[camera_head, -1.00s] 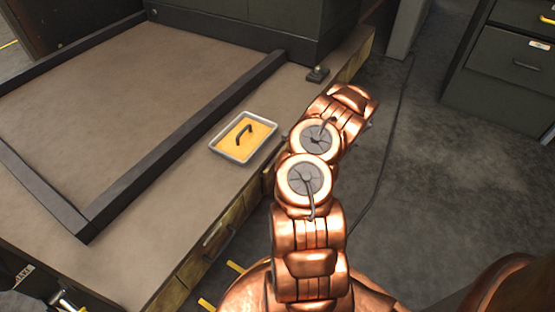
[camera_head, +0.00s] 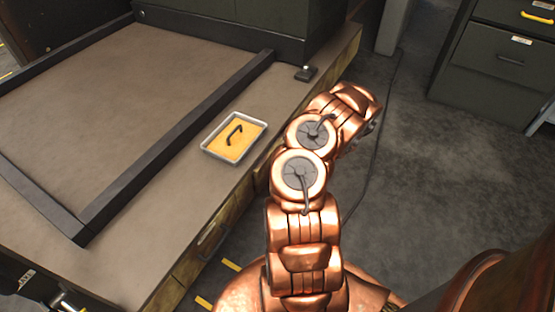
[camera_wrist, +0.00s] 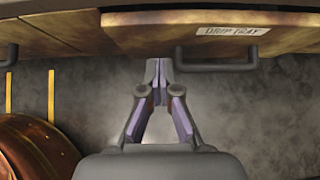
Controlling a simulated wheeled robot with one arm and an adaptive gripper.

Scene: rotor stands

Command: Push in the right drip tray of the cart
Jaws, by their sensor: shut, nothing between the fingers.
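In the wrist view, the drip tray (camera_wrist: 145,38) at the right has a wooden front, a "DRIP TRAY" label and a dark bar handle (camera_wrist: 217,62). Its left end seems to stand out from the wooden front beside it (camera_wrist: 65,25). My gripper (camera_wrist: 157,66) is shut and empty. Its fingertips point at this tray's front, left of the handle, close to its lower edge; I cannot tell whether they touch. In the head view, my copper arm hides that part of the cart (camera_head: 120,215), and my gripper is not clearly seen there.
A grey-rimmed tray with a yellow inside and black handle (camera_head: 234,137) lies on the cart top. Dark rails (camera_head: 165,150) frame the top. A drawer cabinet (camera_head: 490,60) stands at the upper right. A cable crosses the floor. Floor right of my arm is open.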

